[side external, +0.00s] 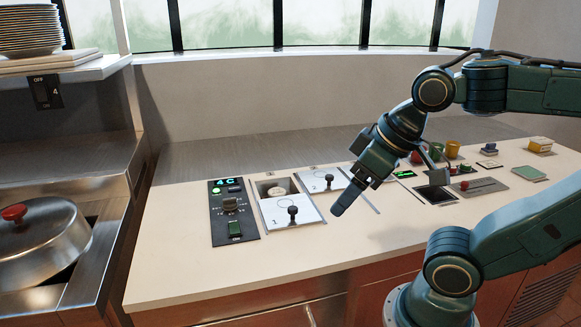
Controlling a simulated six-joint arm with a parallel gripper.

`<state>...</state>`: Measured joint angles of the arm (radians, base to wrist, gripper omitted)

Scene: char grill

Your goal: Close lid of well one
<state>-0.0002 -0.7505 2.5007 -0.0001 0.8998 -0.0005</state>
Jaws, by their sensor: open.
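The lid of well one (275,215) is a white sliding panel with a circle and a "1" on it. A black knob (292,212) stands on its right part. The lid sits toward the front, and behind it the well one opening (264,190) shows uncovered, with a pale round thing inside. The lid of well two (312,173) lies behind and to the right, with its own black knob (328,180). My gripper (342,206) points down and left, to the right of lid one's knob, and is clear of it. It is open and empty; one finger mostly hides the other.
A black control panel (232,210) with a green display and switches is left of well one. Several small items, including a yellow cup (452,149) and a green pad (529,173), are at right. A domed metal lid (40,240) is far left. The front counter is clear.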

